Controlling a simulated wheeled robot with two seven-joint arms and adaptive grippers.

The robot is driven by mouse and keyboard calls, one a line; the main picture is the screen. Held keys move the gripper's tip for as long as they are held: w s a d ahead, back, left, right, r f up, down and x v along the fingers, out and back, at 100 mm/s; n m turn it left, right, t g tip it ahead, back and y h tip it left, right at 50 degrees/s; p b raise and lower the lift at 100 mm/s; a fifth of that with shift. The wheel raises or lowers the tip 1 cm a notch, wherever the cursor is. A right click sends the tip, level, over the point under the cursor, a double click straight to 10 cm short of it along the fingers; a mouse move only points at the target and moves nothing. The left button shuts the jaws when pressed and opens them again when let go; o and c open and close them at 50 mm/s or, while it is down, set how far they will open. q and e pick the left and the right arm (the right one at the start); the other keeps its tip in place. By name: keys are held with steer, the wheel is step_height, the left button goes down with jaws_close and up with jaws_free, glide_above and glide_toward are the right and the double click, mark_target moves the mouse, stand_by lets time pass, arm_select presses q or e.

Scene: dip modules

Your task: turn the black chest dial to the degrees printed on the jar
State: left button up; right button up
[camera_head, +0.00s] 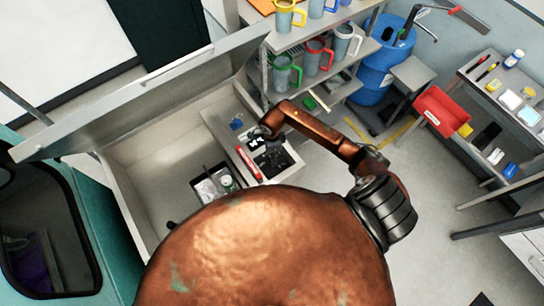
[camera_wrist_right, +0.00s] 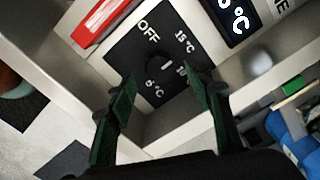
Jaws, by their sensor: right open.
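The black dial knob (camera_wrist_right: 158,66) sits on a black plate (camera_wrist_right: 138,45) marked OFF, 15°C, 6°C and another partly hidden value. A short white mark shows on the knob; I cannot tell which value it points at. My right gripper (camera_wrist_right: 160,84) is open, its dark green fingers on either side of the knob; contact is unclear. In the head view my right gripper (camera_head: 267,134) hangs over the chest's control panel. A small pale jar with green (camera_head: 228,183) stands in the open chest (camera_head: 137,160); its print is unreadable. My left gripper is out of view.
The raised lid (camera_head: 150,88) stands at the back left. A shelf (camera_head: 330,28) with several mugs is behind; a red bin (camera_head: 441,110) stands right.

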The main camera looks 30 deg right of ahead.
steer(key=shift+f, duration=1.5)
steer(key=shift+c, duration=0.3)
steer(key=c, duration=1.1)
